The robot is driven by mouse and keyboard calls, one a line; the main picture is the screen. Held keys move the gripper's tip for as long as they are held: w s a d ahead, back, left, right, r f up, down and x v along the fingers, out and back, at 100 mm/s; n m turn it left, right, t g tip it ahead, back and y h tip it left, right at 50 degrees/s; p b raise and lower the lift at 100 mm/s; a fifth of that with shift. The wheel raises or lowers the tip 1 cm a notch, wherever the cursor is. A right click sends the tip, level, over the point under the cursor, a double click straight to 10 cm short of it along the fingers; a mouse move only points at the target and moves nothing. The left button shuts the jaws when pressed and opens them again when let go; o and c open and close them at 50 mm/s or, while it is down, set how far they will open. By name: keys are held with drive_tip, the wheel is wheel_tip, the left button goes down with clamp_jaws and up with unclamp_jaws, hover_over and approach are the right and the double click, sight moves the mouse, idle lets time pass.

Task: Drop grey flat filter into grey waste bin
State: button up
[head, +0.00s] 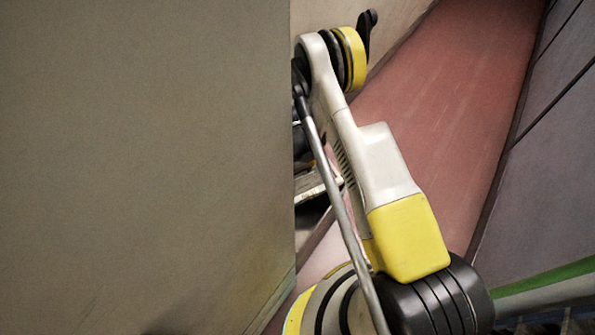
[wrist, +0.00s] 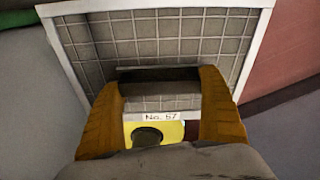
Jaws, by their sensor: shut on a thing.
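The grey flat filter (wrist: 215,45), with a grid face and a pale frame, is in the wrist view, tilted in front of my palm. My gripper (wrist: 160,80) has its two orange-brown fingers on either side of a dark bar at the filter's middle and is shut on the filter. A white label reading "No. 57" and a yellow patch with a dark round spot show between the fingers. In the head view my gripper is not clearly seen. I cannot make out a grey waste bin in either view.
A large grey-brown panel (head: 150,160) fills the left half of the head view and hides what is behind it. A reddish floor strip (head: 455,100) runs past my arm. A grey surface (head: 545,180) with a green stripe (head: 550,278) lies at the right.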

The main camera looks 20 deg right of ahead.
sight(297, 176)
drive_tip(key=n, duration=0.3)
drive_tip(key=shift+s+n+b, duration=0.2)
drive_tip(key=shift+n+b, duration=0.1)
drive_tip(key=shift+b, duration=0.05)
drive_tip(key=n, duration=0.4)
drive_tip(key=shift+s+r+t+h+b, duration=0.2)
drive_tip(key=shift+t+h+b, duration=0.1)
drive_tip(key=shift+h+b, duration=0.1)
drive_tip(key=shift+n, duration=0.3)
drive_tip(key=shift+f+b, duration=1.3)
drive_tip(key=shift+f, duration=1.65)
drive_tip(key=o, duration=1.1)
drive_tip(key=shift+r, duration=0.1)
drive_tip(key=r, duration=0.8)
drive_tip(key=a+r, duration=0.1)
drive_tip(key=r, duration=0.2)
drive_tip(key=shift+w+a+r, duration=0.1)
drive_tip(key=shift+w+r, duration=0.3)
